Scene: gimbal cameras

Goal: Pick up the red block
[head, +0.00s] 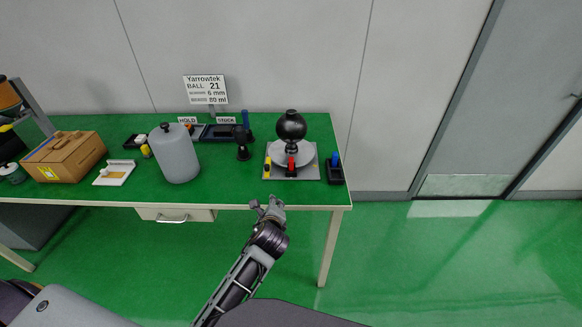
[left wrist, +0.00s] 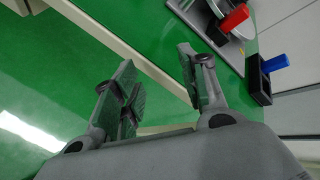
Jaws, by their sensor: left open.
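The red block (head: 291,165) stands at the front of a grey plate (head: 311,174) on the green table, just before a white round disc with a black ball above it. In the left wrist view the red block (left wrist: 234,18) shows at the top right, beyond the fingertips. My left gripper (head: 268,205) is at the table's front edge, short of the red block and a little to its left. Its fingers (left wrist: 160,85) are apart with nothing between them. My right gripper is not in view.
A black holder with a blue block (head: 335,160) stands right of the plate. A grey cylinder (head: 175,155), a black stand (head: 243,150) and a cardboard box (head: 65,157) lie further left. Table between cylinder and plate is mostly clear.

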